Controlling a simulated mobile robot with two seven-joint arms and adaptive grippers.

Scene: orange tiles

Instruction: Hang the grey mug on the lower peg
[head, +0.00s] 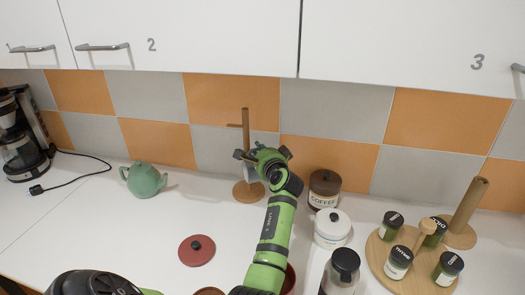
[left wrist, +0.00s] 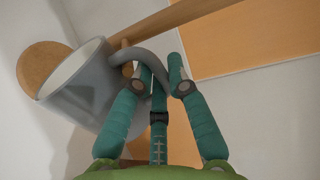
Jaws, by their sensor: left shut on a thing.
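My left gripper (head: 262,156) is at the wooden peg stand (head: 246,118) by the back wall. In the left wrist view, its fingers (left wrist: 160,75) are shut on the handle of the grey mug (left wrist: 78,80). The mug is tilted in that view, its rim near the stand's post (left wrist: 160,25). A short peg (left wrist: 126,44) shows right by the handle; I cannot tell whether it passes through the loop. In the head view, the gripper mostly hides the mug, and another peg (head: 235,125) sticks out left, higher on the post. My right gripper is not in view.
A green teapot (head: 143,179) stands left of the stand. A coffee jar (head: 323,188) and a white lidded pot (head: 332,227) stand to its right. A red lid (head: 197,250) lies in front. A round wooden tray (head: 413,281) holds several spice jars.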

